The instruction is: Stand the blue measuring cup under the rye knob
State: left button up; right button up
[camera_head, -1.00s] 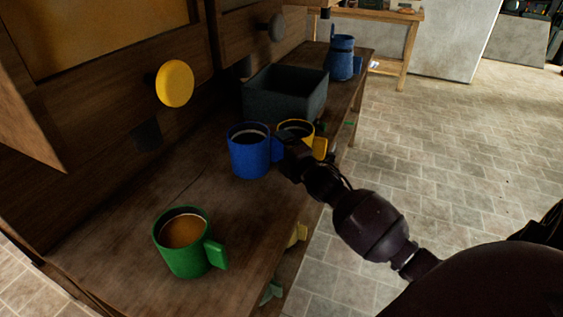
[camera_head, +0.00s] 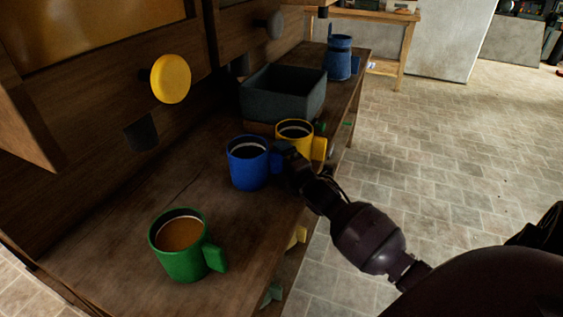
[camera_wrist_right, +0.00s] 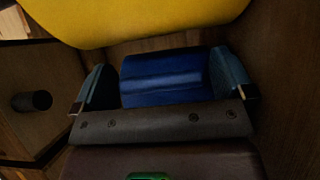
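The blue measuring cup (camera_head: 248,167) is upright over the wooden bench, dark inside; I cannot tell whether its base touches the wood. My right gripper (camera_head: 283,160) is at its handle, on the cup's right. In the right wrist view the blue handle (camera_wrist_right: 165,78) fills the gap between the fingers of my right gripper (camera_wrist_right: 165,90), which look closed on it. A yellow round knob (camera_head: 170,79) is on the wooden front, with a dark spout (camera_head: 141,133) below it. A dark knob (camera_head: 273,25) is farther back. No label shows which is the rye knob. My left gripper is not in view.
A yellow cup (camera_head: 293,131) stands close behind the blue one. A green cup (camera_head: 183,257) with brown contents stands at the near end. A grey bin (camera_head: 283,100) and a dusty-blue vessel (camera_head: 339,62) stand farther back. Bench space below the yellow knob is clear.

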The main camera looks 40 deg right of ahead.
jog(key=shift+r, duration=0.25)
jog(key=s+p, duration=0.1)
jog(key=s, duration=1.1)
jog(key=shift+a+f, duration=0.1)
jog(key=shift+a, duration=0.05)
